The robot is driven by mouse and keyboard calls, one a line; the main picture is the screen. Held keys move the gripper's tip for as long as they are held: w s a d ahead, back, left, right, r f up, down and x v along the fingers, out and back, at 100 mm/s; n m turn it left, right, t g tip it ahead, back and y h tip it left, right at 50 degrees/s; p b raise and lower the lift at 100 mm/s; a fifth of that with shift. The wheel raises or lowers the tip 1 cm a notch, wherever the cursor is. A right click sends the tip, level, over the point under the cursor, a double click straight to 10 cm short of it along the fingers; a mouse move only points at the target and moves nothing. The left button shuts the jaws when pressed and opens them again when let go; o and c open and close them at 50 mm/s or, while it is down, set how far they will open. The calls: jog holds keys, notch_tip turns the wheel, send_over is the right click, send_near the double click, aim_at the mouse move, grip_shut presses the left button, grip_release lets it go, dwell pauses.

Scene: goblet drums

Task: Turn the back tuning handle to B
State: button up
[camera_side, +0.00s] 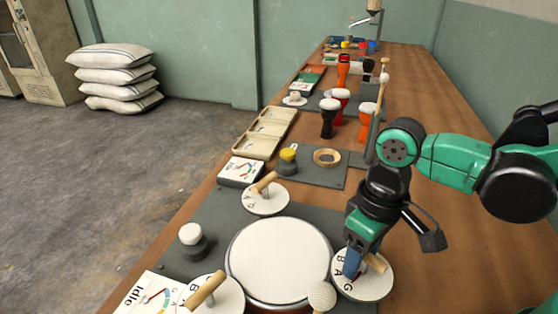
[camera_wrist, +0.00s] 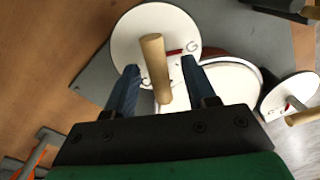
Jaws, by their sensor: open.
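My gripper (camera_side: 353,264) is over a white lettered dial (camera_side: 372,287) at the right side of the drum. This dial (camera_wrist: 125,40) carries a wooden peg handle (camera_wrist: 155,68) and a red pointer toward the letter G. In the wrist view, the blue fingers of my gripper (camera_wrist: 157,82) are open on either side of the handle, with gaps showing. B, A and G show on this dial in the side view; my gripper partly hides the handle (camera_side: 375,262) there. I cannot tell for certain which dial is the back one.
A large white drumhead (camera_side: 279,260) lies left of my gripper. Other handled dials stand at its far side (camera_side: 266,203) and front left (camera_side: 225,300). A white-topped knob (camera_side: 191,235) and an Idle gauge card (camera_side: 150,297) are left. Goblet drums (camera_side: 329,118) stand farther back.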

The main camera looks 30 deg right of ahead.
grip_shut()
jog(key=shift+m, duration=0.3)
jog(key=m, duration=0.3)
jog(key=shift+d+m, duration=0.2)
jog(key=shift+m, duration=0.1)
jog(key=m, duration=0.3)
jog(key=shift+d+m+t, duration=0.1)
jog(key=shift+m+t, duration=0.2)
jog(key=shift+m, duration=0.1)
jog(key=m, duration=0.4)
jog(key=shift+s+d, duration=0.1)
jog(key=shift+s, duration=0.05)
jog(key=shift+s+d+m+h, duration=0.1)
jog(key=shift+m+h, duration=0.2)
jog(key=shift+m, duration=1.5)
